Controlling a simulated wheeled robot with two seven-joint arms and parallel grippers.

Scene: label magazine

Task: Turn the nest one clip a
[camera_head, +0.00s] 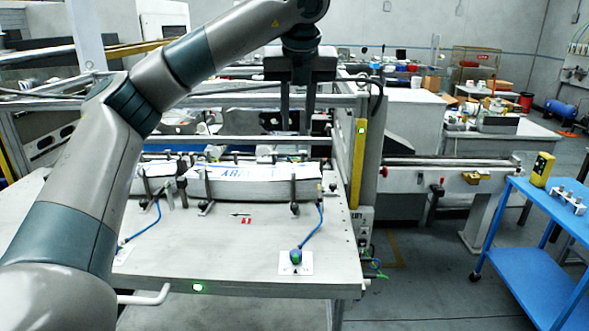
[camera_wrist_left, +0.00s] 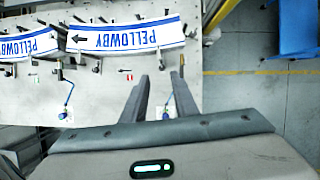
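A stack of white-and-blue labels (camera_head: 235,182) lies between dark clip-like posts on the grey table. In the left wrist view its printed face (camera_wrist_left: 125,36) reads PELLOWBY upside down, with a black arrow at its left end. A second label stack (camera_head: 155,184) lies left of it, partly behind my left arm; it also shows in the left wrist view (camera_wrist_left: 28,46). I cannot tell which part is the nest. My left gripper (camera_head: 297,122) points down above and behind the table, its fingers apart and empty. The fingers also show in the left wrist view (camera_wrist_left: 160,77), clear of the labels. My right gripper is not in view.
A blue cable runs to a green-and-blue knob (camera_head: 296,257) on a white plate at the table's front. A yellow upright (camera_head: 359,150) and machine frame stand at the table's right. A blue cart (camera_head: 535,275) stands far right. The table's front middle is clear.

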